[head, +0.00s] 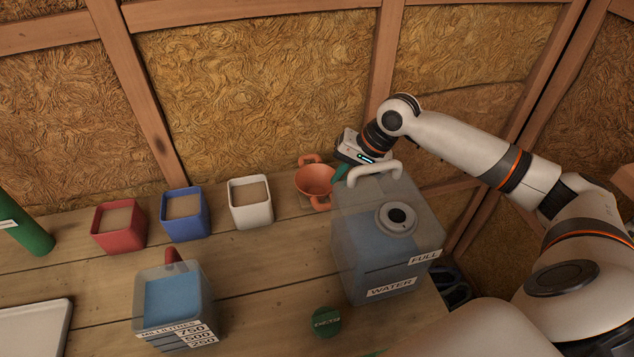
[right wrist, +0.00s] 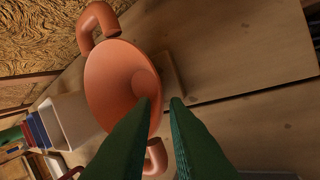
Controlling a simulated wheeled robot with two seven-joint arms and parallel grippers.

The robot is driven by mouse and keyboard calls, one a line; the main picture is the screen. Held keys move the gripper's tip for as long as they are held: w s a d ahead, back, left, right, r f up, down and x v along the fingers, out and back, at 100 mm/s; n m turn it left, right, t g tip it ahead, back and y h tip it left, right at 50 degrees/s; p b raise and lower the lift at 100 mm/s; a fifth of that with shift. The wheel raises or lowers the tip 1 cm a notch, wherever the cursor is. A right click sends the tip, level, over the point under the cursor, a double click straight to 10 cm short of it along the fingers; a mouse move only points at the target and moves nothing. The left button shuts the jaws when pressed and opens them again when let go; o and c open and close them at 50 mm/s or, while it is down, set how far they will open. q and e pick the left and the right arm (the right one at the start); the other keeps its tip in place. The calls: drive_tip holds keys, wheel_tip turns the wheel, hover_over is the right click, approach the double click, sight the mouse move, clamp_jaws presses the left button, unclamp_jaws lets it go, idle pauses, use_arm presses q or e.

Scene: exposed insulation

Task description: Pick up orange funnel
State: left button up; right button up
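The orange funnel (head: 314,181) stands at the back of the wooden bench, just left of the water container, with a curved handle on each of two sides. In the right wrist view the funnel (right wrist: 110,78) fills the left middle, its wide mouth towards the camera. My right gripper (head: 341,172) is at the funnel's right side. My left gripper is not in view.
The water container (head: 347,255) stands close below my right gripper. White (head: 251,217), blue (head: 186,228) and red (head: 121,242) filled boxes line the bench to the left. A measuring jug (head: 150,320) holds blue liquid in front. A green cap (head: 326,321) lies near the container.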

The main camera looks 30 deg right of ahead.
sight(317, 187)
drive_tip(key=x, duration=0.4)
drive_tip(key=shift+w+d, duration=0.1)
drive_tip(key=shift+w, duration=0.15)
clamp_jaws()
